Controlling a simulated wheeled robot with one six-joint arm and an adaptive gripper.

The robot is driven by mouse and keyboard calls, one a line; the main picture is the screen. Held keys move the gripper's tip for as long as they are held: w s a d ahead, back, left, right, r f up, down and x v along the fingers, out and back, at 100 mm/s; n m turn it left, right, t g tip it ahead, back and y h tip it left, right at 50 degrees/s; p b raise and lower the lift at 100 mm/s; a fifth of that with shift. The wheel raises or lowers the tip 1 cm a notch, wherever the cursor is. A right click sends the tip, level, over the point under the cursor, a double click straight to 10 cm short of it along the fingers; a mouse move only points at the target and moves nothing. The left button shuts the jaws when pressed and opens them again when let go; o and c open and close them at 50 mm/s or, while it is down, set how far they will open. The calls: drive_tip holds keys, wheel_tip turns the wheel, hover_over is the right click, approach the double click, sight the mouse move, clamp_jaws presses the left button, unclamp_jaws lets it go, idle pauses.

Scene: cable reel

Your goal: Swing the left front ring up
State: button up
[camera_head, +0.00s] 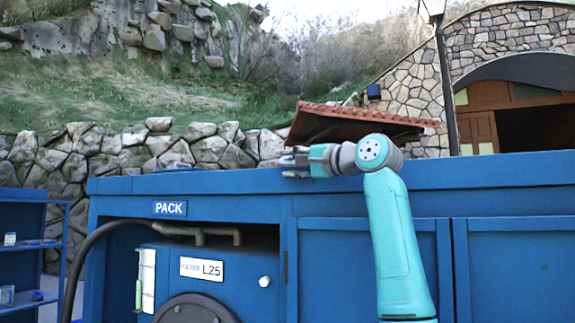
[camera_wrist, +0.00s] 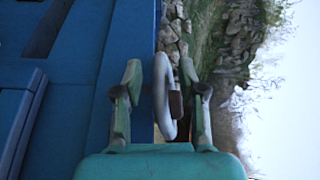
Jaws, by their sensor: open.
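In the wrist view a pale grey ring (camera_wrist: 159,95) shows between the two fingers of my gripper (camera_wrist: 160,72), seen nearly edge-on at the blue cabinet's edge. A small brown block (camera_wrist: 176,103) shows at its side. The fingers are open, one on each side of the ring, and I see no clear contact. In this sideways view the ring looks laid low rather than upright, but its exact tilt is unclear. In the head view my gripper (camera_head: 290,162) is at the cabinet's top edge, and I cannot make out the ring there.
The blue cabinet (camera_head: 370,235) fills the front, with a PACK label and a black hose (camera_head: 100,235). A small flat shape (camera_head: 180,166) lies on its top at the left. A tiled roof (camera_head: 360,124) is behind my arm. A blue shelf (camera_head: 30,215) stands at the left.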

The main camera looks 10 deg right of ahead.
drive_tip(key=shift+x, duration=0.8)
drive_tip(key=shift+c, duration=0.2)
clamp_jaws()
drive_tip(key=shift+a, duration=0.1)
